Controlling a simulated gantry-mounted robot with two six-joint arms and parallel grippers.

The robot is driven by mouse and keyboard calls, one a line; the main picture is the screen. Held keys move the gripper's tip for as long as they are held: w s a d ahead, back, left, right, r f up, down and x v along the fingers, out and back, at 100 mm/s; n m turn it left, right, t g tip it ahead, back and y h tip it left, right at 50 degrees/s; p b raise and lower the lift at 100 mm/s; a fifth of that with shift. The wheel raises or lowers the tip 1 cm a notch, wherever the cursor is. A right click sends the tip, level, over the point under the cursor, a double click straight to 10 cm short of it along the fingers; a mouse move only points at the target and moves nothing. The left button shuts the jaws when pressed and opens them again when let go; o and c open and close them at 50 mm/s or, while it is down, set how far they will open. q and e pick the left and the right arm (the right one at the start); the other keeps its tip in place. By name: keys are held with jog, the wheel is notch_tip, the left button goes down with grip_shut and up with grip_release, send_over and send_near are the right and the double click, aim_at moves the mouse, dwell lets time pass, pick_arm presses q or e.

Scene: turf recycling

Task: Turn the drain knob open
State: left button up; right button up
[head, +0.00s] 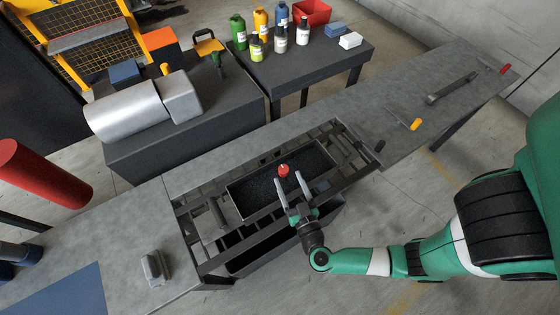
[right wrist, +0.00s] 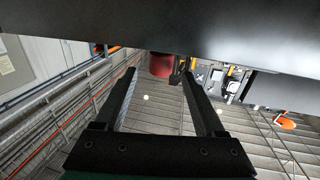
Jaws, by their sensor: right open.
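The red drain knob (head: 283,170) shows in the head view at the dark tray (head: 236,204) set in the metal frame of the long bench. In the right wrist view the red knob (right wrist: 161,65) is just beyond and between the two fingertips, against a dark surface. My right gripper (head: 291,183) is open and empty, its fingers pointing at the knob. In the right wrist view both fingers (right wrist: 159,76) stand apart with a clear gap. I cannot tell whether a fingertip touches the knob. My left gripper is not in view.
The grey bench (head: 215,150) runs diagonally, with a wrench (head: 452,88) and a yellow-handled tool (head: 415,124) at its right. Behind stand a silver machine (head: 125,110) and a table with several bottles (head: 260,22). A red cylinder (head: 42,175) is at left.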

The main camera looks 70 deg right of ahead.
jog(key=b+x, duration=0.1)
jog(key=x, duration=0.7)
jog(key=shift+w+b, duration=0.1)
jog(key=shift+b, duration=0.2)
grip_shut()
